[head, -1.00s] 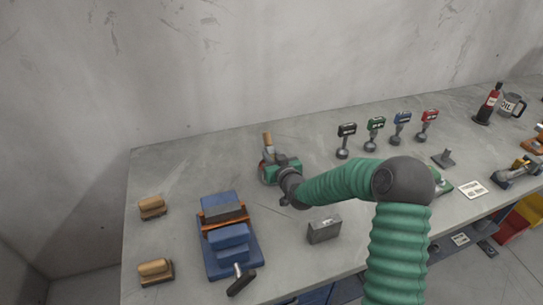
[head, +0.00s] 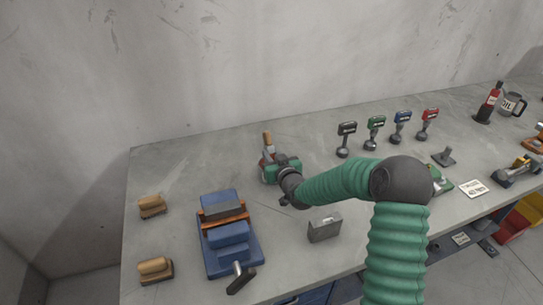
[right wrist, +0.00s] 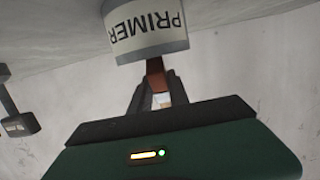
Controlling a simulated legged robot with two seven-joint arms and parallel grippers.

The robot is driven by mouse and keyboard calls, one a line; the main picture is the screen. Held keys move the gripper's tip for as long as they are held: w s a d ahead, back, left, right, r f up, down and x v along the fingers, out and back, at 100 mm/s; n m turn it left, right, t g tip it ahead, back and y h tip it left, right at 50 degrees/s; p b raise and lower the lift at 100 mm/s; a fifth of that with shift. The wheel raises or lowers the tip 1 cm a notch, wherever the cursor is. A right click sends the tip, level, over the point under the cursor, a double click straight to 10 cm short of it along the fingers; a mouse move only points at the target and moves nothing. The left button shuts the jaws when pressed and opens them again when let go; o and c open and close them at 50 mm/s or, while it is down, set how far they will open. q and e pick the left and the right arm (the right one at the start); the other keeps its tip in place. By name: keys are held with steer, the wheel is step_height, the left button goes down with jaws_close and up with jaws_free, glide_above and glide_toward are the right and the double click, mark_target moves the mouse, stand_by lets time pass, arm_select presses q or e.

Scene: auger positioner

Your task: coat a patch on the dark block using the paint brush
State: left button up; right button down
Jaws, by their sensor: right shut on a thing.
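The brush tip is hidden. A dark grey block (head: 223,212) sits between the orange jaws of a blue vise (head: 229,234), left of my gripper. My left gripper is not in view.
A loose grey block (head: 324,229) lies right of the vise. Two wooden-handled tools (head: 151,206) lie at the left edge. Several stamp-like tools (head: 375,133) and a red bottle (head: 490,103) stand towards the right. Bare bench lies between vise and can.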

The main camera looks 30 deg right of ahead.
mark_target(268, 134)
steer(key=shift+f, duration=0.15)
stand_by(0.3)
step_height(268, 134, up, 7)
steer(key=p, duration=0.5)
steer(key=shift+r, duration=0.2)
steer(key=shift+f, duration=0.1)
stand_by(0.3)
